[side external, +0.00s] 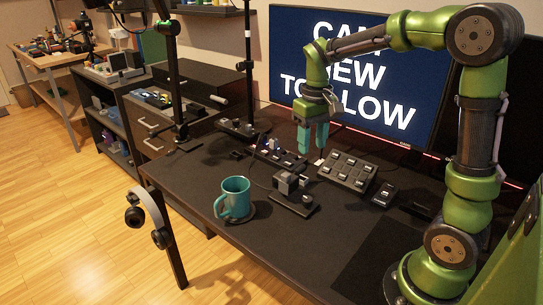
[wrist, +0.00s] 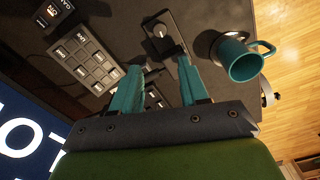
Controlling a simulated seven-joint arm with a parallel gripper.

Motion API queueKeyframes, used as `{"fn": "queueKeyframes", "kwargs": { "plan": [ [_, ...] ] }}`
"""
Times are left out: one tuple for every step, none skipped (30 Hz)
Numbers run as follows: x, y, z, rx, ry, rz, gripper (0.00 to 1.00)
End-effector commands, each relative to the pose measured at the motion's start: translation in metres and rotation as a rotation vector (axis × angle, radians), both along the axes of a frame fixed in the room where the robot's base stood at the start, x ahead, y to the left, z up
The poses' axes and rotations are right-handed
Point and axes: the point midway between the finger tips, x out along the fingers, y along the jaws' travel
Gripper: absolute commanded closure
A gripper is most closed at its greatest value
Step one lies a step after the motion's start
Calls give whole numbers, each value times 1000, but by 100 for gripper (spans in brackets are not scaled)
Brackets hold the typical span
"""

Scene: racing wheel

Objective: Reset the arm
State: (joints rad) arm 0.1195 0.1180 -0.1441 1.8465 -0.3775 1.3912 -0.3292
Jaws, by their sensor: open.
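My gripper (side external: 313,138) hangs pointing down above the dark desk (side external: 338,240), near its back edge, in the side external view. Its two teal fingers are apart, with nothing visible held between them. In the wrist view my gripper (wrist: 162,78) also shows spread fingers with desk surface between them. My green arm rises from its base at the right and reaches left across the monitor.
A teal mug (side external: 234,198) stands near the desk's front left edge. A button pad (side external: 348,169), a second control box (side external: 278,153) and a black lever device (side external: 293,192) lie below my gripper. A monitor (side external: 350,75) stands behind. Desk front centre is clear.

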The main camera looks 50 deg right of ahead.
Motion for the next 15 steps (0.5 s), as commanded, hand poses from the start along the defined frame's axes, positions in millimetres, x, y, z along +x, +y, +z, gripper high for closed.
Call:
{"fn": "queueKeyframes", "kwargs": {
  "plan": [
    [0,0,0,0,0,0,56],
    [0,0,0,0,0,0,56],
    [0,0,0,0,0,0,56],
    [0,0,0,0,-1,-1,56],
    [0,0,0,-1,-2,-4,56],
    [2,-1,0,-5,-10,-12,56],
    [2,0,-2,-3,-15,-21,56],
    [1,2,-7,2,-19,-30,56],
    [-2,6,-9,11,-33,-42,56],
    [-6,12,-8,19,-54,-49,56],
    [-10,18,-6,27,-79,-54,56],
    [-15,26,-3,39,-114,-61,56],
    [-20,33,0,48,-144,-65,56],
    [-25,40,4,58,-175,-68,56],
    [-33,50,8,72,-217,-72,56]
  ]
}}
